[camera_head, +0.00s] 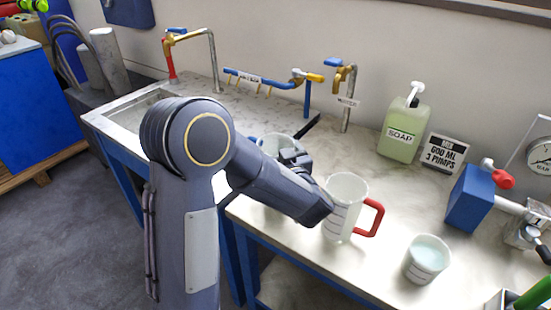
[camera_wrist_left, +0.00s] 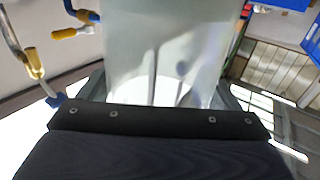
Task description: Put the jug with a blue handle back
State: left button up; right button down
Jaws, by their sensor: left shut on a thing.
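My left gripper (camera_head: 293,157) is shut on a pale translucent vessel (camera_head: 275,143) over the counter, left of the red-handled jug. My forearm hides much of the vessel, and no blue handle is clearly seen on it. In the left wrist view, the vessel (camera_wrist_left: 165,45) fills the top middle between the fingers of the gripper (camera_wrist_left: 168,90). I cannot tell whether its base touches the counter. The jug with a red handle (camera_head: 344,205) stands upright on the counter, close to my wrist. My right gripper is not in view.
A cup of pale liquid (camera_head: 427,259) stands near the counter's front edge. A soap bottle (camera_head: 402,130) and a sign (camera_head: 444,154) stand at the back. A blue valve box (camera_head: 470,198) is at right. The sink (camera_head: 135,108) and taps (camera_head: 345,90) lie behind my arm.

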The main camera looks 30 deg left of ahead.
pick_arm(q)
jog(key=shift+w+a+f, duration=0.15)
jog(key=shift+w+f, duration=0.05)
jog(key=shift+f, duration=0.05)
notch_tip(320, 180, down, 3)
jog(key=shift+f, duration=0.1)
jog(key=o, duration=0.6)
jog(key=shift+f, duration=0.25)
jog(key=o, duration=0.3)
jog(key=shift+r, duration=0.1)
jog(key=shift+o, duration=0.2)
